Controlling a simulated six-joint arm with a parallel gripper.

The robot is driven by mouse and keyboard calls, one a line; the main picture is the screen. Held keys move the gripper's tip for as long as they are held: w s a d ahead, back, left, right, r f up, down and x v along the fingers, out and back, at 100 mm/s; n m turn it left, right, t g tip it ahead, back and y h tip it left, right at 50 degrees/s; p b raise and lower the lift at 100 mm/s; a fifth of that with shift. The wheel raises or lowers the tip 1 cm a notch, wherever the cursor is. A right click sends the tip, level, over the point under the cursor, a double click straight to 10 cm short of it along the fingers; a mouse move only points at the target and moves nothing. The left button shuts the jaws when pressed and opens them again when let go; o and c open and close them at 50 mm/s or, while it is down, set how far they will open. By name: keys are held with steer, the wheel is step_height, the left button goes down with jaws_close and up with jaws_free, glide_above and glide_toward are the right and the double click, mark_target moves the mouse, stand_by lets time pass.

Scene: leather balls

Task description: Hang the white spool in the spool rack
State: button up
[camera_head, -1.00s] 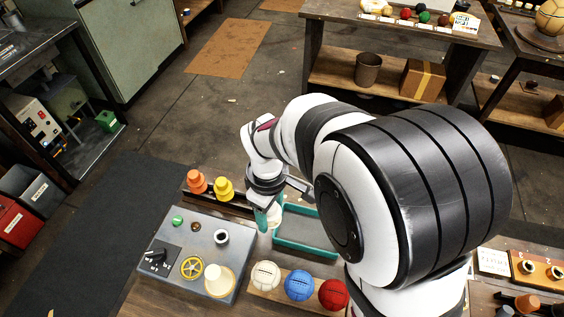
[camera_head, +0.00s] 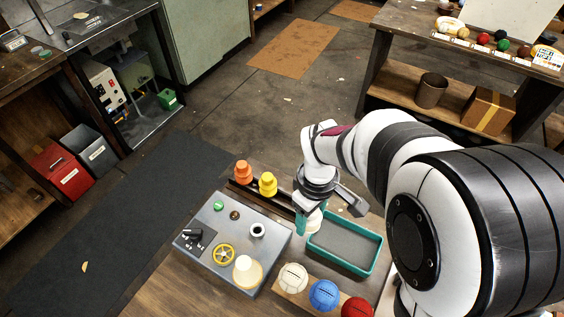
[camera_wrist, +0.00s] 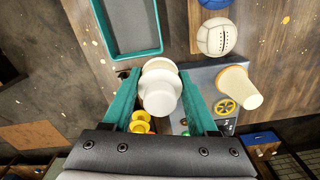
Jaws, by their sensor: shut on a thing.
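My gripper (camera_wrist: 160,105) is shut on the white spool (camera_wrist: 160,92), which sits between its two teal fingers in the wrist view. In the head view my gripper (camera_head: 309,218) is above the right end of the dark spool rack (camera_head: 285,205), and the spool is mostly hidden by the fingers. An orange spool (camera_head: 243,171) and a yellow spool (camera_head: 267,184) stand in the rack, to the left of my gripper. In the wrist view the yellow spool (camera_wrist: 140,127) shows partly behind the white one. I cannot tell whether the white spool touches the rack.
A teal-rimmed tray (camera_head: 372,268) lies right of my gripper. A grey control panel (camera_head: 205,252) with a yellow handwheel (camera_head: 223,254) and a cream cone (camera_head: 246,272) is in front. White (camera_head: 292,278), blue (camera_head: 324,295) and red balls (camera_head: 357,308) sit in a row nearby.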

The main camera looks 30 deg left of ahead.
steer(key=w+a, duration=0.7)
glide_above(281, 204)
steer(key=w+d, duration=0.2)
steer(key=d, duration=0.1)
steer(key=shift+a+f, duration=0.15)
steer(key=shift+f, duration=2.45)
steer(key=shift+f, duration=0.2)
steer(key=shift+f, duration=0.8)
steer(key=shift+f, duration=0.2)
steer(key=shift+f, duration=0.45)
